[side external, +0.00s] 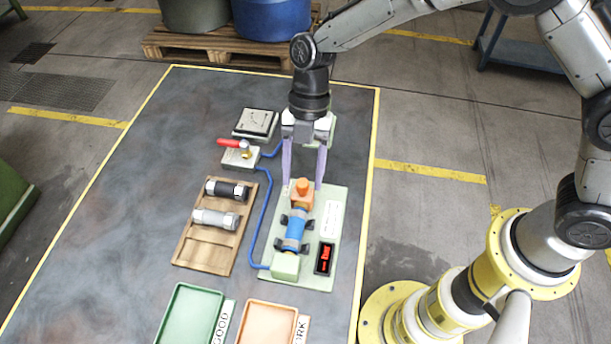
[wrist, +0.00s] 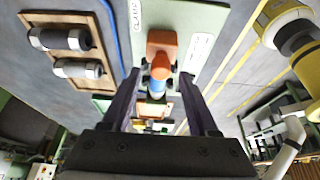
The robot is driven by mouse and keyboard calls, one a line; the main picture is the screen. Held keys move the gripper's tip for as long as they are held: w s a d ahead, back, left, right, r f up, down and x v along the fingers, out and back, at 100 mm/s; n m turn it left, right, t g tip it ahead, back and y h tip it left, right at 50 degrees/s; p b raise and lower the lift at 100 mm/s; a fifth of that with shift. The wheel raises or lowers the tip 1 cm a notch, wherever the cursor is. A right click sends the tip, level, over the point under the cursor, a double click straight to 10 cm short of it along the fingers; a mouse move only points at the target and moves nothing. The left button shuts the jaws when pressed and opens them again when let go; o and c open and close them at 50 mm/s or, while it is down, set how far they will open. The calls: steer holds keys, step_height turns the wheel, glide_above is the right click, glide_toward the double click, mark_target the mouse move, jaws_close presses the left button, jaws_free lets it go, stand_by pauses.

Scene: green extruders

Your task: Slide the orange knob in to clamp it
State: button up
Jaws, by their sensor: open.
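The orange knob (side external: 303,187) stands on an orange block at the far end of a pale green fixture plate (side external: 325,225). A blue cylinder (side external: 296,226) lies in dark holders on the plate, in line with the knob. My gripper (side external: 303,184) is open, its two purple fingers pointing down around the knob, one on each side. In the wrist view the orange knob (wrist: 162,44) shows between the open fingers (wrist: 165,78). I cannot tell whether either finger touches it. The far side of the knob is hidden.
A wooden rack (side external: 190,247) with a black and a grey cylinder is left of the plate. A red-handled valve (side external: 238,152) feeds a blue hose (side external: 264,215). A red display (side external: 325,258) sits on the plate. Green (side external: 171,313) and orange (side external: 246,328) trays are in front.

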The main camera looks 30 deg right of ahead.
steer(key=shift+r, duration=2.65)
steer(key=s+d+r+m+t, duration=0.2)
steer(key=d+r+m+t, duration=0.1)
steer(key=d+r, duration=0.45)
steer(key=s+d+r+m+t, duration=0.2)
steer(key=d+r, duration=0.5)
steer(key=r, duration=0.2)
steer(key=s+d+f+m+t+h, duration=0.3)
steer(key=s+d+m, duration=0.9)
steer(key=m, duration=1)
steer(key=s, duration=0.3)
steer(key=shift+f+t, duration=0.25)
steer(key=shift+t, duration=0.15)
